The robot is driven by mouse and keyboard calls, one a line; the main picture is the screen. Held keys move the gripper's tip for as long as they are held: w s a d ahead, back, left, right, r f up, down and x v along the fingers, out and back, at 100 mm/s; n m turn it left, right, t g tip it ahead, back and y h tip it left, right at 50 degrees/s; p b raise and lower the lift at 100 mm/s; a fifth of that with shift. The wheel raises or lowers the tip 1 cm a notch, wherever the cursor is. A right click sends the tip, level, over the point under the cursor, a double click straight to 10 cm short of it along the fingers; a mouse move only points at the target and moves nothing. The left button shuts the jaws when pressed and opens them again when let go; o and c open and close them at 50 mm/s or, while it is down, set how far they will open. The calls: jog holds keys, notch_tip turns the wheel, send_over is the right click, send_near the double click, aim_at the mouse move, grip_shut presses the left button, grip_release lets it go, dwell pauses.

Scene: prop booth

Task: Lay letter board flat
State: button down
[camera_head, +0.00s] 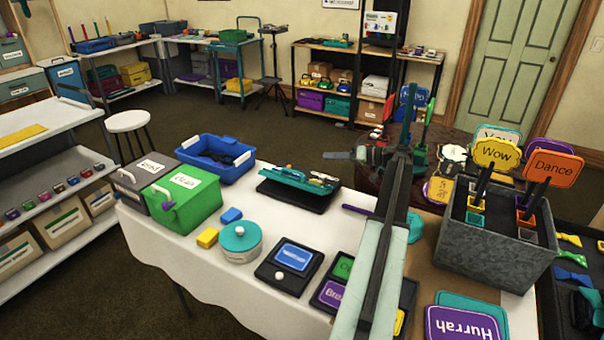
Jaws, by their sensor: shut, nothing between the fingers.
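I cannot tell for sure which thing is the letter board. A teal panel (298,178) with small items along it lies at a slight tilt on a black base (290,195), in the middle of the white table. Nearer, a black board (327,309) holds green and purple word cards, and my arm hides part of it. My gripper (338,155) is shut and empty, pointing left above the far side of the table. It is apart from the teal panel and the black board.
The white-clothed table (180,235) also bears a blue bin (215,172), a green box (184,203), a teal-lidded tin (240,245) and a black pad with a blue label (290,258). A grey crate (490,255) of word signs stands right. Bare cloth shows at the front left.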

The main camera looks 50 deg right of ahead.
jog(key=w+a+f+b, duration=0.1)
jog(key=w+a, duration=0.1)
jog(key=w+a+f+b, duration=0.2)
jog(key=w, duration=0.1)
jog(key=w+a+f+b, duration=0.2)
jog(key=w, duration=0.1)
jog(key=shift+w+a, duration=0.15)
jog(key=shift+r, duration=0.1)
jog(key=shift+a, duration=0.25)
